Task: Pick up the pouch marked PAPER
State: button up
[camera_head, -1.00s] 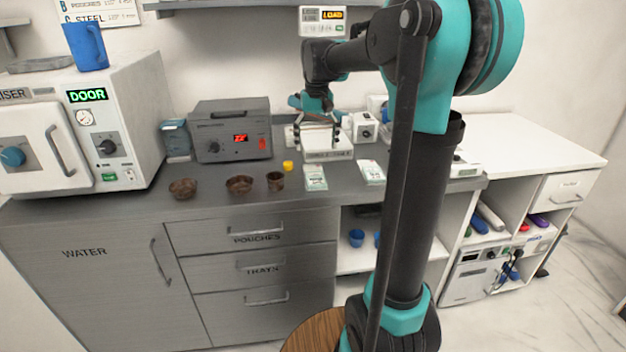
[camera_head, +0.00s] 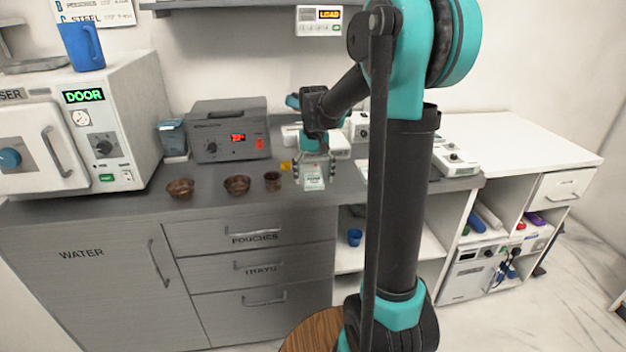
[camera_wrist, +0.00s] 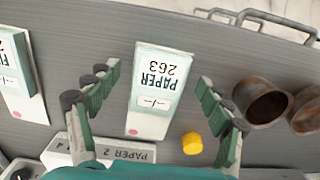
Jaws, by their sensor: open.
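The pouch marked PAPER (camera_wrist: 157,88) is white and pale green, printed "PAPER 263" with a pink dot. It lies flat on the grey counter, centred between my gripper's fingers in the wrist view. In the head view the pouch (camera_head: 313,183) shows near the counter's front edge, below my fingers. My gripper (camera_wrist: 158,80) is open and empty, one finger on each side of the pouch; I cannot tell the exact height above it. The gripper also shows in the head view (camera_head: 314,172).
Another pouch (camera_wrist: 22,75), its label partly cut off, lies left in the wrist view. A small yellow object (camera_wrist: 192,143) and a brown cup (camera_wrist: 262,101) are on the right. A "PAPER 2" plate (camera_wrist: 110,151) is near the gripper base. Brown bowls (camera_head: 237,185) stand left.

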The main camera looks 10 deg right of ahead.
jog(key=c, duration=1.1)
